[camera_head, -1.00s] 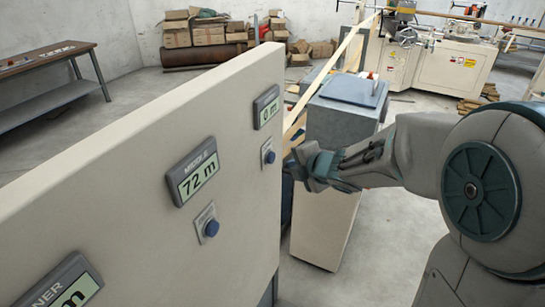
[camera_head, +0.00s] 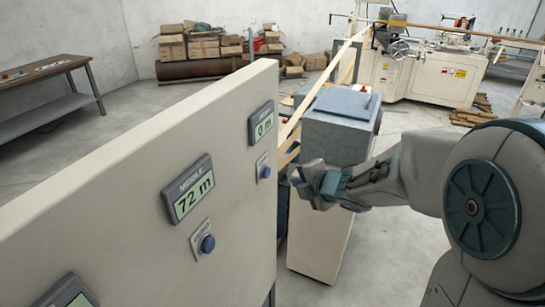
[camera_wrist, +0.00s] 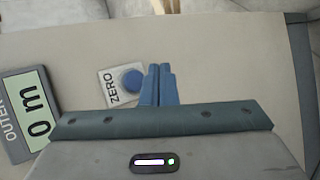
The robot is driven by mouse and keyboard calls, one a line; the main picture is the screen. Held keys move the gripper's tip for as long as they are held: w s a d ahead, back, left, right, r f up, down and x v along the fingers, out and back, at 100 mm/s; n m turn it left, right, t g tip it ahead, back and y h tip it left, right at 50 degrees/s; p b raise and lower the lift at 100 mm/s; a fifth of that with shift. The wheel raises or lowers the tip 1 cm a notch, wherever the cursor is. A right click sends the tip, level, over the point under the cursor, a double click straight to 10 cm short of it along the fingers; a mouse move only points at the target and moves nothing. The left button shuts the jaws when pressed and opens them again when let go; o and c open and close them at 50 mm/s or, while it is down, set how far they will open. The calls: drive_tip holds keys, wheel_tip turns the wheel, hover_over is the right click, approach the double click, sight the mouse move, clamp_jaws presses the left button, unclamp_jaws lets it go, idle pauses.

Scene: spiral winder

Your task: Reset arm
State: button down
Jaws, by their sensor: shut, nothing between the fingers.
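My gripper (camera_head: 305,184) is at the end of my arm, to the right of the panel's right edge in the head view. In the wrist view its two blue fingers (camera_wrist: 159,86) are together with nothing between them. They point toward the grey panel (camera_wrist: 200,60), beside a blue ZERO button (camera_wrist: 133,79). I cannot tell the exact gap to the panel. The OUTER display (camera_wrist: 30,112) next to that button reads 0 m; it also shows in the head view (camera_head: 263,122).
The panel (camera_head: 130,150) fills the left, with a MIDDLE display (camera_head: 190,192) reading 72 m and its blue button (camera_head: 207,243). A grey cabinet (camera_head: 325,235) stands behind my gripper. A bench (camera_head: 45,65), boxes (camera_head: 205,45) and a machine (camera_head: 425,75) are farther back.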

drive_tip(key=s+d+r+m+h, duration=0.2)
drive_tip(key=s+d+m+h, duration=0.15)
drive_tip(key=d+m, duration=0.35)
drive_tip(key=s+d+r+m+h, duration=0.2)
drive_tip(key=d+m+h, duration=0.2)
drive_tip(key=d+m, duration=0.2)
drive_tip(key=s+f+m+g, duration=0.1)
drive_tip(key=s+m+g, duration=0.4)
drive_tip(key=s+m, duration=0.8)
drive_tip(key=s+d, duration=0.1)
drive_tip(key=s, duration=0.4)
drive_tip(key=shift+s+f+m+g+y, duration=0.3)
drive_tip(key=shift+s+y, duration=0.05)
drive_tip(key=shift+a, duration=0.15)
